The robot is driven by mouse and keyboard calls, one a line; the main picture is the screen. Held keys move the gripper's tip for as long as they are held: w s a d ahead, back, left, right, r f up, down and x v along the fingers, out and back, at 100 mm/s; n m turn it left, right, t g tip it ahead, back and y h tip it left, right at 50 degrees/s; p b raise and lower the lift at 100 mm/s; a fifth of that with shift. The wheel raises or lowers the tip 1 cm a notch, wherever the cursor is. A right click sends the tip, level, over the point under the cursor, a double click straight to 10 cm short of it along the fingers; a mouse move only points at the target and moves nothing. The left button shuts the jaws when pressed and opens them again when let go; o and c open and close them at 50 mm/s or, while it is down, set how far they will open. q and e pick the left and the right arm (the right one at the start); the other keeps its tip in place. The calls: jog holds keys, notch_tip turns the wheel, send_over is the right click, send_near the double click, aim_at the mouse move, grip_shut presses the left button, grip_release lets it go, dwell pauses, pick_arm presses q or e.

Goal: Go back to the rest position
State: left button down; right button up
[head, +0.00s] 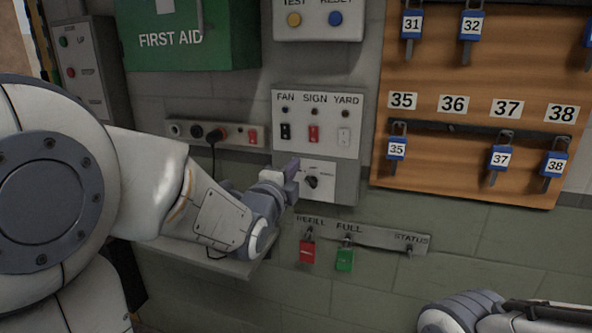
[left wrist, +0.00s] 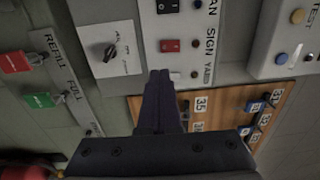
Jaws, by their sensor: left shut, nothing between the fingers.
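My left gripper (head: 293,168) is shut and empty, just left of the rotary knob (head: 312,182) on the lower part of the grey switch box (head: 346,200). In the left wrist view, its closed fingers (left wrist: 160,76) point at the box between the knob (left wrist: 109,52) and the rocker switches. I cannot tell whether the fingertips touch the box. Part of my right arm (head: 462,312) shows at the bottom right; its gripper is not visible.
A key board (head: 470,150) with blue tags hangs right of the box. A rail (head: 380,237) with a red tag (head: 307,251) and a green tag (head: 344,259) is below. A socket strip (head: 180,130) and shelf (head: 205,256) lie left, near my left arm.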

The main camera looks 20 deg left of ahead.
pick_arm(q)
jog(key=shift+s, duration=0.45)
jog(key=shift+d, duration=0.1)
jog(key=s+d+f+n+g+h, duration=0.1)
jog(key=s+d+f+n+g, duration=0.2)
jog(key=s+d+f+g, duration=0.25)
jog(key=s+d+f+n+g+h, duration=0.2)
jog(key=s+d+f+g, duration=0.15)
jog(key=d+f, duration=0.4)
jog(key=s+f+n+g+y, duration=0.1)
jog(key=s+f+n+g, duration=0.2)
jog(key=s, duration=0.8)
jog(key=s+d+f+n+g+y, duration=0.1)
jog(key=s+f+n+g, duration=0.2)
jog(key=s, duration=0.9)
notch_tip(320, 180, down, 2)
jog(key=g, duration=0.3)
jog(key=shift+s+d, duration=0.1)
